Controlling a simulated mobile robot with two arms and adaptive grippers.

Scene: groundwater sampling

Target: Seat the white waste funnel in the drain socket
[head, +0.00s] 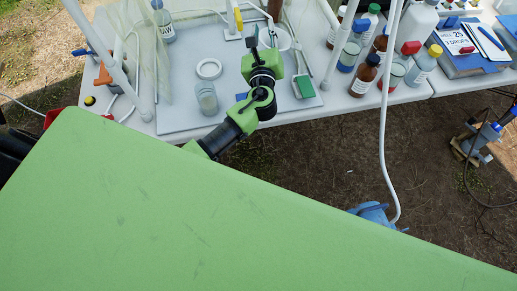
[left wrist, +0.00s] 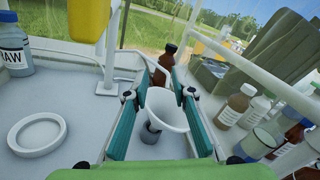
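The gripper also shows in the head view (head: 262,42). A flat white ring (head: 209,68) lies to the left on the mat; I cannot tell whether it is the drain socket. My right gripper is not in view.
A clear jar (head: 206,98) stands near the mat's front edge, left of my arm. A green sponge-like block (head: 304,87) lies right of the gripper. Several bottles (head: 363,75) crowd the bench at right. A white upright (head: 340,45) stands between.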

